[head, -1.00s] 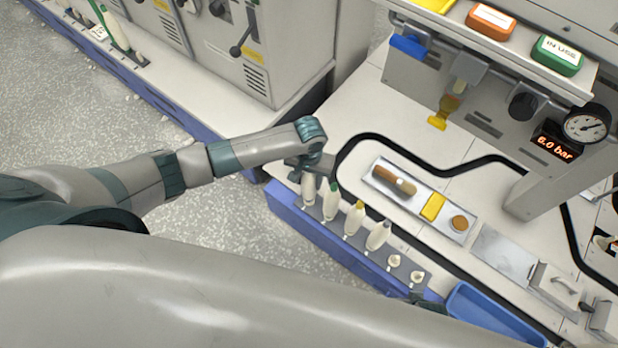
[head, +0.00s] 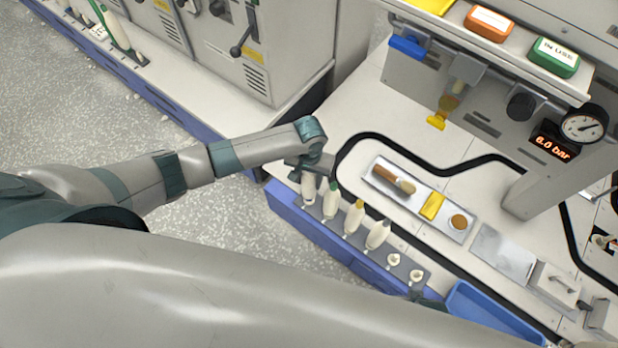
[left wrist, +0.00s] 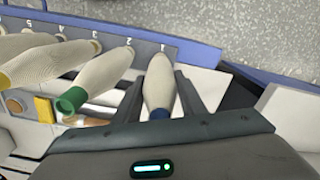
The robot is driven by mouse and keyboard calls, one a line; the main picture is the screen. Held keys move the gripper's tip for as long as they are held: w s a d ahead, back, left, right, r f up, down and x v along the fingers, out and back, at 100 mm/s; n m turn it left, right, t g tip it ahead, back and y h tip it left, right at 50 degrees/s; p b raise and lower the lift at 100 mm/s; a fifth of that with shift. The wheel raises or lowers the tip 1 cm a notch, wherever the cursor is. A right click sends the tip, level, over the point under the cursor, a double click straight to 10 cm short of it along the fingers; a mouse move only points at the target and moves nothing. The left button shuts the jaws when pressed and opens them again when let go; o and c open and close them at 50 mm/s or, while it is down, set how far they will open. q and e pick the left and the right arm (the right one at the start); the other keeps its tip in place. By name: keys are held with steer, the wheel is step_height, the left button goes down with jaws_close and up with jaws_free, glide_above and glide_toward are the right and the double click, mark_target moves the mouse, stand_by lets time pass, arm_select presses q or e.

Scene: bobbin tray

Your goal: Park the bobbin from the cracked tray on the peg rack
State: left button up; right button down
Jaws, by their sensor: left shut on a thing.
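My left gripper (head: 309,172) is at the near-left end of the grey peg rack (head: 335,229), shut on a cream bobbin (head: 308,190) with a blue end. In the left wrist view the bobbin (left wrist: 159,85) lies between the two fingers at the rack position marked 1. I cannot tell whether it is fully seated on its peg. Beside it stand bobbins with a green end (head: 331,202), a yellow end (head: 354,219) and a grey end (head: 377,236). Two short cream pieces sit at the rack's right end. No crack shows on any tray.
A blue tray (head: 470,300) is at the lower right, partly hidden by my arm. A metal tray (head: 455,232) behind the rack holds a brush (head: 392,179), a yellow block (head: 431,207) and a round brown item (head: 458,222). A machine with a gauge (head: 583,126) stands behind.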

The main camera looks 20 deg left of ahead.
arm_select(q)
steer(key=shift+p, duration=0.4)
steer(key=shift+f, duration=0.6)
stand_by(0.6)
steer(key=o, duration=0.9)
steer(key=shift+c, duration=0.2)
